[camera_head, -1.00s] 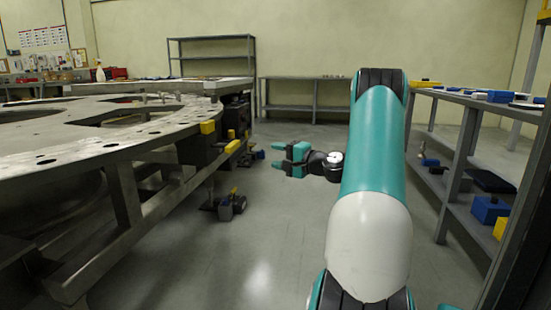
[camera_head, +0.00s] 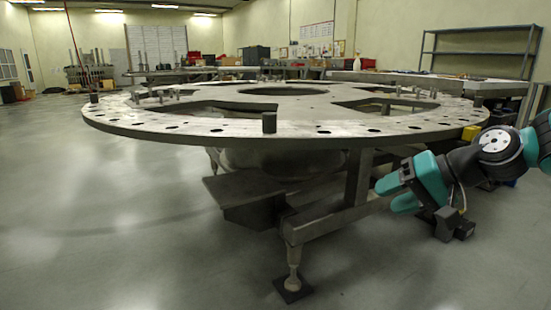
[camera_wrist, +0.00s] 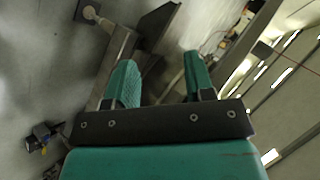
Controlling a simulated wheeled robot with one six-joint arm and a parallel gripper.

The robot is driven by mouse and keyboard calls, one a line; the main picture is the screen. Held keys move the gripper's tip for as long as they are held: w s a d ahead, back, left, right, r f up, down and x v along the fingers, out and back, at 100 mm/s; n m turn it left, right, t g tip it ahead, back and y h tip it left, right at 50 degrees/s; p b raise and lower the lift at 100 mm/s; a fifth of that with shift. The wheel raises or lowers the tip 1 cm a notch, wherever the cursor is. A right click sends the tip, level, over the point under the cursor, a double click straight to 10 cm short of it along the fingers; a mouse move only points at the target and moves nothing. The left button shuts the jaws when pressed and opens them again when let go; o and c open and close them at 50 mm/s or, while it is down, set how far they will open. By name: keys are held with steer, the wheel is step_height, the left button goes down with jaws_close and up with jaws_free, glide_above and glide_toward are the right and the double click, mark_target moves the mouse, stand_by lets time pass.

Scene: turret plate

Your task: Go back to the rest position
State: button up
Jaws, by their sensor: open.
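My gripper (camera_head: 394,193) is at the right of the head view, beside the edge of the large round turret plate (camera_head: 200,132) and lower than its top. Its teal jaws point left, towards the plate's legs. In the wrist view my gripper (camera_wrist: 160,85) shows two teal fingers spread apart with nothing between them. The plate's grey metal frame shows beyond the fingers there.
The plate's support leg (camera_head: 292,265) stands on the floor at the centre. Open floor (camera_head: 110,230) lies at the left and front. A metal shelf (camera_head: 480,55) stands at the back right.

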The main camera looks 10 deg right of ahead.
steer(key=s+a+f+n+g+h, duration=0.1)
steer(key=s+a+n+g, duration=0.2)
steer(key=s, duration=0.4)
steer(key=s+a+n+g+h, duration=0.1)
steer(key=s+a+n+h, duration=0.1)
steer(key=s+a+n, duration=0.35)
steer(key=s+a+f+n+g+h, duration=0.15)
steer(key=s+a, duration=0.25)
steer(key=s, duration=0.6)
step_height(320, 180, up, 33)
steer(key=p, duration=3.2)
steer(key=shift+w+a+r+g+p, duration=0.2)
steer(key=shift+g+p, duration=0.1)
steer(key=shift+g, duration=0.15)
steer(key=shift+y, duration=0.25)
